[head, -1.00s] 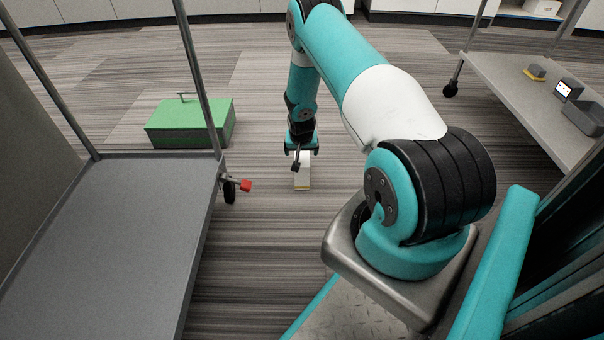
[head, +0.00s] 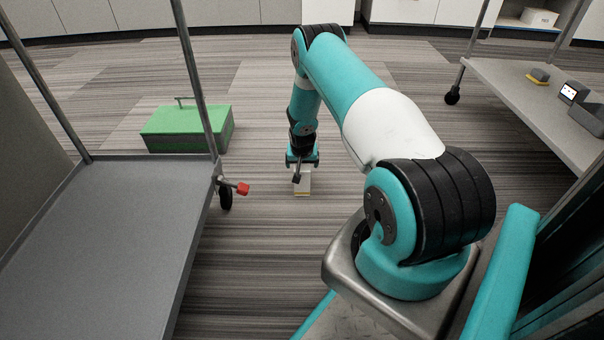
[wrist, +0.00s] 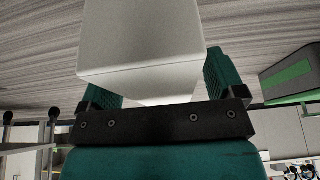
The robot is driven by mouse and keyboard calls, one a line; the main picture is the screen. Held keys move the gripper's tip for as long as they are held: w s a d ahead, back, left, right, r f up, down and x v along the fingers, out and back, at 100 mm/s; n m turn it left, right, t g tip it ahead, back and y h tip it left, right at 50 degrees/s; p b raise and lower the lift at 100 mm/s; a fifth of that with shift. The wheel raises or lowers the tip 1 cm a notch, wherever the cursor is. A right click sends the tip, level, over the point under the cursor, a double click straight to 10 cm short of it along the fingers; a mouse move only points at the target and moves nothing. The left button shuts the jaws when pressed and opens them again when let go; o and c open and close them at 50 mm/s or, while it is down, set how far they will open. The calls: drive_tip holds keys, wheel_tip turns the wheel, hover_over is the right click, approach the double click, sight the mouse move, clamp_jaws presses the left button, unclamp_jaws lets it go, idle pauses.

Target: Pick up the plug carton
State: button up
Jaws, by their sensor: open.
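The plug carton (head: 304,182) is a small white box with a yellow strip at its lower edge. It is at the floor in front of me in the head view, partly hidden by my gripper (head: 302,170). In the wrist view the white carton (wrist: 142,45) fills the upper middle. The teal fingers of my gripper (wrist: 158,85) stand on either side of it, open. I cannot tell whether either finger touches it.
A green toolbox (head: 188,128) stands on the floor to the left. A grey cart (head: 105,240) with a red-tipped caster pedal is at the near left. A second cart (head: 515,92) with small items is at the right. The floor around the carton is clear.

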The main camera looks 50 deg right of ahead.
drive_tip(key=shift+f, duration=0.25)
idle(0.4)
drive_tip(key=c, duration=1.2)
drive_tip(key=shift+r, duration=0.1)
wheel_tip(320, 180, up, 20)
drive_tip(key=p, duration=1)
drive_tip(key=shift+r+p, duration=0.2)
drive_tip(key=shift+p, duration=0.2)
